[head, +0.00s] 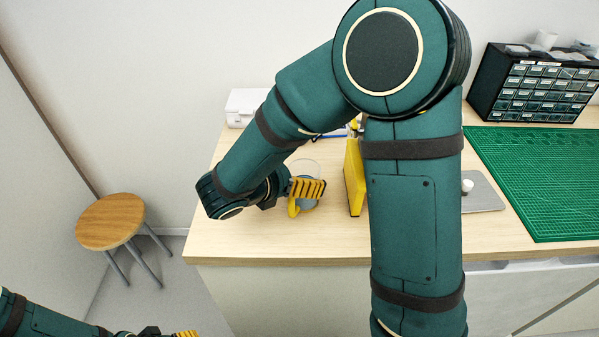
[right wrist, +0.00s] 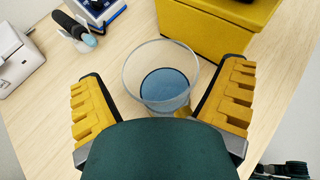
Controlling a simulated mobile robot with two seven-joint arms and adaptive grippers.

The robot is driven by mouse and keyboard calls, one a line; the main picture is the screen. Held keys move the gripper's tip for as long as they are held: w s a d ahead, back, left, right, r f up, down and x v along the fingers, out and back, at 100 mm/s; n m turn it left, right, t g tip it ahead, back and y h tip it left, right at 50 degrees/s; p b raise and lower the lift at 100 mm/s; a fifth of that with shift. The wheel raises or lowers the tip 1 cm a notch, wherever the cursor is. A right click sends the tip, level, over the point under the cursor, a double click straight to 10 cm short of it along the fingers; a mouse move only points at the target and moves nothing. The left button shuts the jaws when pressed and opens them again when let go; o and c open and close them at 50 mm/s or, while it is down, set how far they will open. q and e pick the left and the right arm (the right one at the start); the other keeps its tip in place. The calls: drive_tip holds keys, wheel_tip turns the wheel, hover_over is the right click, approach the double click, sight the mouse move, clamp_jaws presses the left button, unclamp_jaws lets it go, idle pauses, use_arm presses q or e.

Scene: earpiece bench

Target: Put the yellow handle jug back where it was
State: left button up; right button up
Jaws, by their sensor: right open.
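The jug (right wrist: 161,88) is a clear round vessel with blue at its bottom, upright on the wooden bench. Its yellow handle (right wrist: 183,112) shows only in part, near my right gripper's palm. In the head view the jug (head: 309,203) is partly hidden behind the gripper's fingers. My right gripper (right wrist: 165,75) is open, with one ribbed yellow finger on each side of the jug and gaps visible between them. It also shows in the head view (head: 308,188). My left gripper (head: 187,334) is cut off at the bottom left edge, far from the jug.
A yellow box (head: 355,178) stands close right of the jug. A white device (right wrist: 16,62), a tool in a holder (right wrist: 75,30) and a blue-edged device (right wrist: 98,8) lie behind. A green mat (head: 540,180) and drawer cabinet (head: 535,88) are right. A stool (head: 110,220) stands left.

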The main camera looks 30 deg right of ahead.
use_arm(q)
drive_tip(key=shift+s+r+p, duration=0.25)
drive_tip(key=shift+r+p, duration=0.8)
drive_tip(key=shift+r, duration=0.1)
use_arm(e)
drive_tip(key=v, duration=1.2)
drive_tip(key=shift+r, duration=0.1)
